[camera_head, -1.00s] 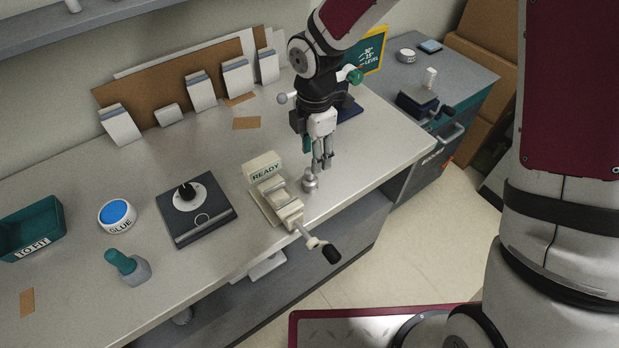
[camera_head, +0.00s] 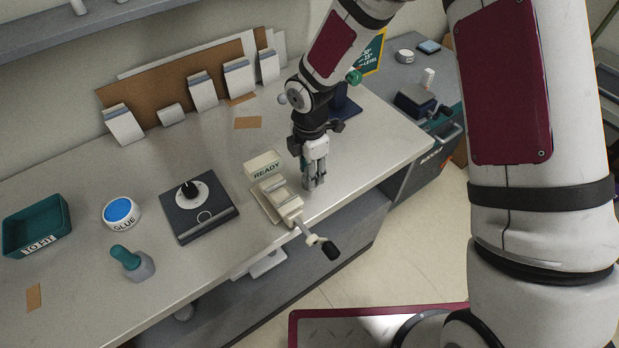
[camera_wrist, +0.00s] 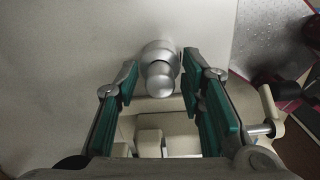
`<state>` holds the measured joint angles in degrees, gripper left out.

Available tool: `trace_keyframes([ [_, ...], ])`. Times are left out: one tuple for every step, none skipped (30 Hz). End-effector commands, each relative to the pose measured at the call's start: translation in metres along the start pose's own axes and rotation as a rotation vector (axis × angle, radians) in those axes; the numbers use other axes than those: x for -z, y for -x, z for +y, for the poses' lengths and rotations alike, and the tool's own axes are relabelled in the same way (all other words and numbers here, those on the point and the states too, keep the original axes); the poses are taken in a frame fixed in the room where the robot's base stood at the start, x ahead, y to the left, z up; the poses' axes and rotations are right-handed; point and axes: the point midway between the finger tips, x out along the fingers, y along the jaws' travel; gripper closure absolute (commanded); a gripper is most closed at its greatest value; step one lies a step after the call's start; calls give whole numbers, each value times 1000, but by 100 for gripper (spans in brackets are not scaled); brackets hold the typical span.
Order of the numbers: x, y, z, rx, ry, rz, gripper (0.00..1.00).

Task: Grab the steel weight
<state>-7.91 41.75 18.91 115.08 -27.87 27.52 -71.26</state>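The steel weight (camera_wrist: 159,72) is a small silvery piece with a round knob on top. In the wrist view it stands upright on the bench, between and just beyond the tips of my gripper (camera_wrist: 158,85). The two teal-padded fingers are apart, one on each side, with gaps between them and the knob. The weight is mostly hidden behind the fingers there.
The cream vise (camera_head: 264,163) with its black-handled crank (camera_head: 330,250) stands close left of my gripper. A grey cabinet (camera_head: 440,125) is at right.

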Motion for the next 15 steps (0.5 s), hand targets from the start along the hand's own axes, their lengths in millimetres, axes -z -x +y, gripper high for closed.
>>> trace_keyframes([
  [0,0,0,0,0,0,82],
  [0,0,0,0,0,0,89],
  [0,0,0,0,0,0,98],
  [0,0,0,0,0,0,100],
  [0,0,0,0,0,0,100],
  [0,0,0,0,0,0,100],
  [0,0,0,1,0,0,100],
  [0,0,0,0,0,0,100],
  [0,0,0,0,0,0,100],
  [0,0,0,0,0,0,100],
  [0,0,0,0,0,0,100],
  [0,0,0,0,0,0,100],
  [0,0,0,0,0,0,100],
  [0,0,0,0,0,0,100],
  [0,1,0,0,0,0,100],
])
